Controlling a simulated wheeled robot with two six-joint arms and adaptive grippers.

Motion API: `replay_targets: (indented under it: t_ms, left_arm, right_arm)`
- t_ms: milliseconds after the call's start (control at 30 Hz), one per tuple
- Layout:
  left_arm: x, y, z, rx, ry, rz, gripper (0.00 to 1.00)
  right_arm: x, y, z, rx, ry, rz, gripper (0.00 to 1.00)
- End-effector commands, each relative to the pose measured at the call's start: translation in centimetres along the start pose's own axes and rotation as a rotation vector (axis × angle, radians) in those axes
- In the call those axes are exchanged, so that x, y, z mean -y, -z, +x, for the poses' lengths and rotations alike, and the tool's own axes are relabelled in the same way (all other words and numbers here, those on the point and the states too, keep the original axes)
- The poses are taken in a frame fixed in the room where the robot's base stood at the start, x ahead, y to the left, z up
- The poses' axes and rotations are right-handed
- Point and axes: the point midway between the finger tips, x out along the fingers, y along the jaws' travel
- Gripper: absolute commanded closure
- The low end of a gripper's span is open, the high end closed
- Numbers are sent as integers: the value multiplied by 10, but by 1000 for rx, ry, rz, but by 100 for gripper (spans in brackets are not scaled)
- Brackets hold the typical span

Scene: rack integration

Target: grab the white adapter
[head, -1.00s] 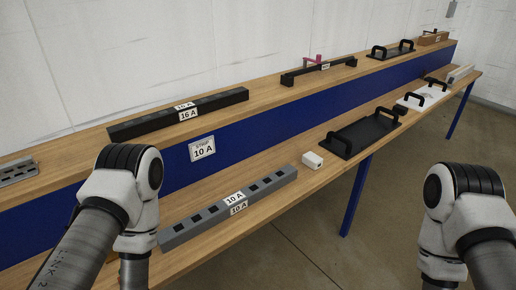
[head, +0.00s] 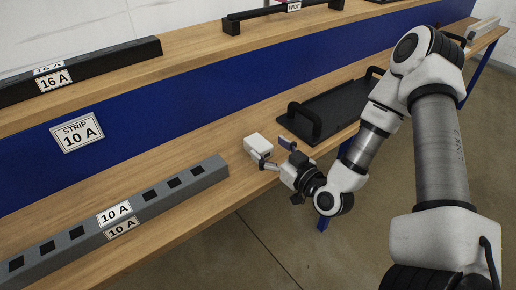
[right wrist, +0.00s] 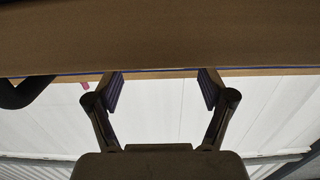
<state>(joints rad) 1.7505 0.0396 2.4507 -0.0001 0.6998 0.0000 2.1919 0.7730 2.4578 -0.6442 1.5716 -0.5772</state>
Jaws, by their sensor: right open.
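The white adapter (head: 257,145) is a small white block on the lower wooden shelf, near its front edge in the head view. My right gripper (head: 276,152) is open just to the right of it, with its fingers pointing toward it. One finger shows close to the adapter's lower right side; I cannot tell whether they touch. In the right wrist view the open fingers (right wrist: 161,90) have nothing visible between them but the white wall behind, and I cannot make out the adapter there. My left gripper is not in view.
A grey 10 A strip (head: 150,205) lies left of the adapter. A black plate with handles (head: 325,113) lies to the right. A blue panel (head: 200,95) rises behind, below the upper shelf with a black 16 A strip (head: 100,64). Bare wood surrounds the adapter.

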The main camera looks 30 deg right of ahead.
Motion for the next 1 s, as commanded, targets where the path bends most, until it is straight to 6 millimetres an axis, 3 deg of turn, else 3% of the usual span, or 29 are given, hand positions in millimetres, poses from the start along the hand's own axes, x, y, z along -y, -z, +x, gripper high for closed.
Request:
replay_targets:
  t_ms: [233,467,500,700,1000]
  left_arm:
    - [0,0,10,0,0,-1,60]
    - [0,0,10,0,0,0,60]
    - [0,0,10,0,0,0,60]
    - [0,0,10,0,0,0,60]
    - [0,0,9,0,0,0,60]
  right_arm:
    - [0,-6,42,-1,4,-5,19]
    - [-1,-5,47,1,2,0,19]
    - [-1,-5,47,1,2,0,22]
    - [-1,-5,47,1,2,-1,89]
    - [-1,-4,46,1,1,0,88]
